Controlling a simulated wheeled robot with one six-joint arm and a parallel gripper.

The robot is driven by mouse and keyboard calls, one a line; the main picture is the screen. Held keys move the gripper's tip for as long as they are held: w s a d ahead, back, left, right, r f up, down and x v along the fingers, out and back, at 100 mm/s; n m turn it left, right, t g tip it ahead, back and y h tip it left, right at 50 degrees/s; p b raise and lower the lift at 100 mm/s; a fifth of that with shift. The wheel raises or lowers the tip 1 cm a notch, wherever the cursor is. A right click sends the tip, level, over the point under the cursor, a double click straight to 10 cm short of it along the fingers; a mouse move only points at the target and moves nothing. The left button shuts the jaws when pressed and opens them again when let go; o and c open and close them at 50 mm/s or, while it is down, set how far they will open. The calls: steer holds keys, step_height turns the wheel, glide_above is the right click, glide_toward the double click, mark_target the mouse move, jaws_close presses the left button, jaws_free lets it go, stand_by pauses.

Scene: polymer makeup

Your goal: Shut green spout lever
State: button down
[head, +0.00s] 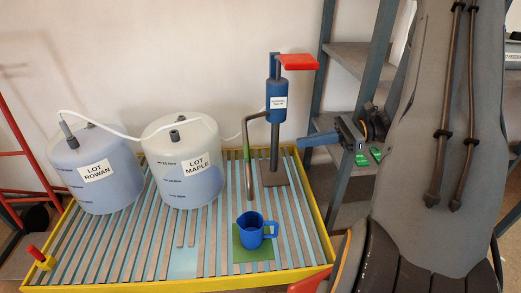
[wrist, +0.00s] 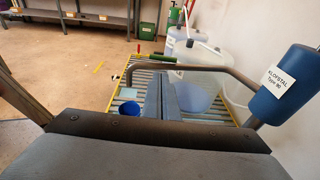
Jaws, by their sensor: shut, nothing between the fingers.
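The green spout lever (head: 246,155) is a small green piece on the bent grey spout pipe (head: 250,180) of the blue pump (head: 276,100). In the wrist view the green lever (wrist: 158,59) lies along the top of the pipe, beyond my fingers. My gripper (head: 304,140) is right of the pump in the head view, its blue fingers pointing left, apart from the lever. In the wrist view my gripper (wrist: 172,82) is shut and empty, its fingers overlapping the pipe in the picture. I cannot tell whether they touch the pipe.
A blue mug (head: 251,229) stands on a green mat (head: 256,254) below the spout. Two drums, Lot Rowan (head: 92,190) and Lot Maple (head: 184,187), stand on the yellow-edged slatted deck (head: 120,250). The pump has a red handle (head: 300,62). Grey shelving (head: 362,58) stands behind.

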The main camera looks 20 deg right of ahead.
mark_target(246, 152)
steer(key=b+x, duration=0.1)
steer(key=x, duration=1.3)
